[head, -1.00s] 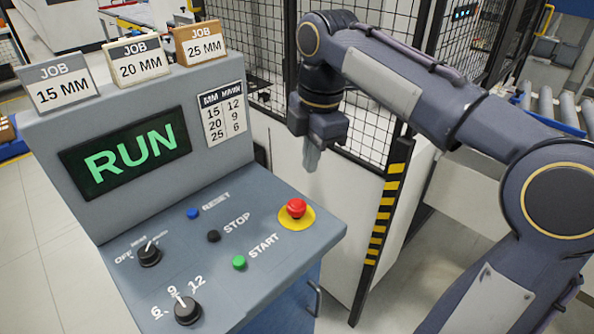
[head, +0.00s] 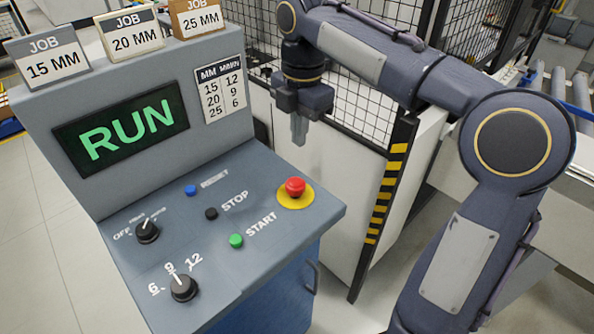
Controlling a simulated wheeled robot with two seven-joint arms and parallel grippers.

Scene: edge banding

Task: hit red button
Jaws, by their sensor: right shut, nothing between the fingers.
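The red button (head: 295,187) is a mushroom-shaped knob on a yellow round base (head: 296,200), at the right end of the sloped grey console panel (head: 240,275). My right gripper (head: 299,143) is shut and empty, with its fingers pointing down. In the head view it shows just above the red button, with a gap between the fingertips and the knob. My left gripper is not in view.
The panel also bears a green start button (head: 236,241), a black stop button (head: 211,214), a blue reset button (head: 190,190) and two black knobs. The screen (head: 121,126) reads RUN. A mesh fence (head: 360,115) and a striped post (head: 385,195) stand behind.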

